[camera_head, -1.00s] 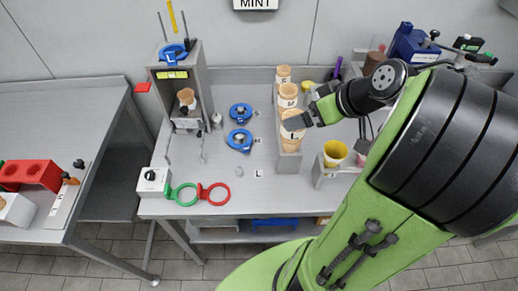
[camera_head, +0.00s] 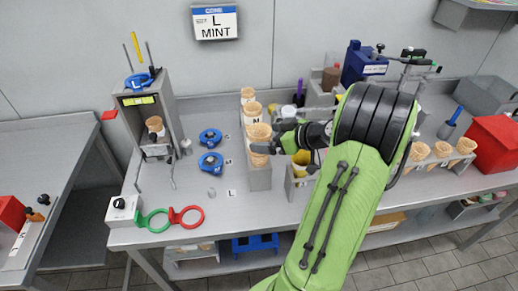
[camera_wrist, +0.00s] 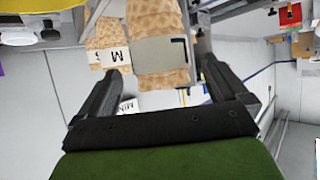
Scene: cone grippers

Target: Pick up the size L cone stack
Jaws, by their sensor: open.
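The size L cone stack (camera_head: 258,131) stands frontmost in a grey holder (camera_head: 259,180), with smaller stacks behind it. In the wrist view the L stack (camera_wrist: 145,80) shows a waffle surface and a grey label with an upside-down L. My gripper (camera_wrist: 162,72) is open, with one finger on each side of this stack in the picture; I cannot tell whether they touch it. In the head view my gripper (camera_head: 271,145) is at the front stack's right side and hides part of it. The M stack (camera_wrist: 108,40) is beside it in the wrist view.
A wall sign (camera_head: 215,22) reads L MINT. Blue rings (camera_head: 210,137) lie left of the holder. A grey dispenser stand (camera_head: 150,120) is farther left. A yellow cup (camera_head: 301,158) stands close right of my gripper. Several single cones (camera_head: 442,149) stand at right.

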